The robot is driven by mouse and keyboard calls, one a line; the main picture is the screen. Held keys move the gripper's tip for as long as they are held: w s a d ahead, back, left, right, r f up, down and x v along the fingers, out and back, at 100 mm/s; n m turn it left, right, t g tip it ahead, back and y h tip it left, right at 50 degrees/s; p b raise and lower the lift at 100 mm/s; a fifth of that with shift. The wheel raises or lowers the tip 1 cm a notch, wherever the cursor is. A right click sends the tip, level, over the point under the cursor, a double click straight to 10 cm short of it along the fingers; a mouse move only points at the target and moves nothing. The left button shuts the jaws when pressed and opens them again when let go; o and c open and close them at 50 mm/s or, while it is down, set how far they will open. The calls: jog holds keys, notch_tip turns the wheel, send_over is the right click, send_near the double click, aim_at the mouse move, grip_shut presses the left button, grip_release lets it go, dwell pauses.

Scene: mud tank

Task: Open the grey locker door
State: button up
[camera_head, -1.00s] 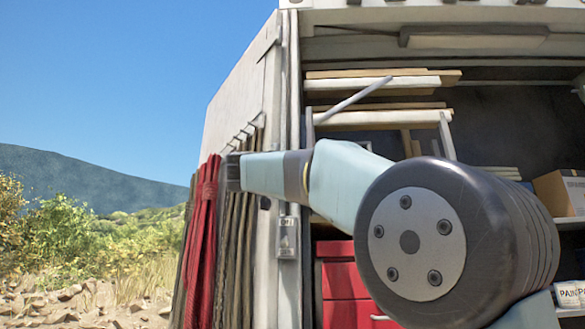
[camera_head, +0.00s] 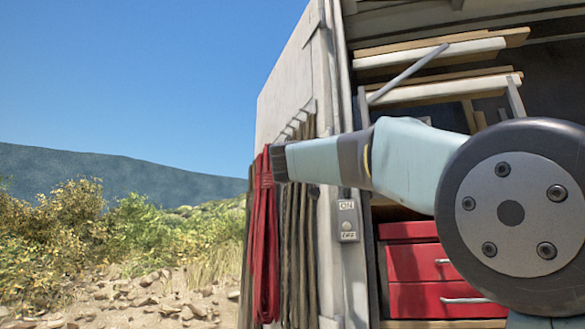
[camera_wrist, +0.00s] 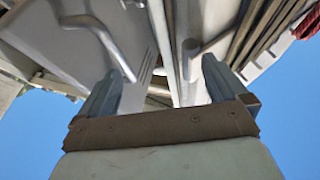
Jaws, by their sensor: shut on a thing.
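A grey panel with a bent silver bar and vent slots, which looks like the grey locker door (camera_wrist: 70,50), fills the upper left of the wrist view. My gripper (camera_wrist: 162,70) has its two fingers apart, with the panel's pale edge between them. It is shut on the door, but I cannot tell which part. In the head view the end of my arm (camera_head: 285,163) reaches past the box's front corner, beside the hanging red rope. The fingers and the locker door are hidden there.
Red rope (camera_head: 265,235) and dark ropes hang from hooks on the side wall. An ON/OFF switch box (camera_head: 347,220) is on the corner post. Red drawers (camera_head: 417,263) and folded ladder-like frames (camera_head: 430,90) are inside the box. Rocky open ground lies to the left.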

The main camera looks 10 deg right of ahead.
jog(key=a, duration=0.2)
jog(key=shift+w+a+f+t+y, duration=0.3)
jog(key=shift+w+f, duration=0.1)
jog(key=c, duration=0.7)
jog(key=shift+s+a+f, duration=0.25)
jog(key=shift+a+f, duration=0.45)
jog(key=shift+a, duration=0.9)
jog(key=shift+s+a+f, duration=0.2)
jog(key=shift+a+f, duration=0.45)
jog(key=shift+a, duration=0.9)
jog(key=shift+s+a+f, duration=0.25)
jog(key=shift+a+f, duration=0.45)
jog(key=shift+a, duration=0.9)
jog(key=v, duration=1.3)
jog(key=shift+s+a+f, duration=0.15)
jog(key=shift+a+f, duration=0.05)
jog(key=shift+a, duration=0.15)
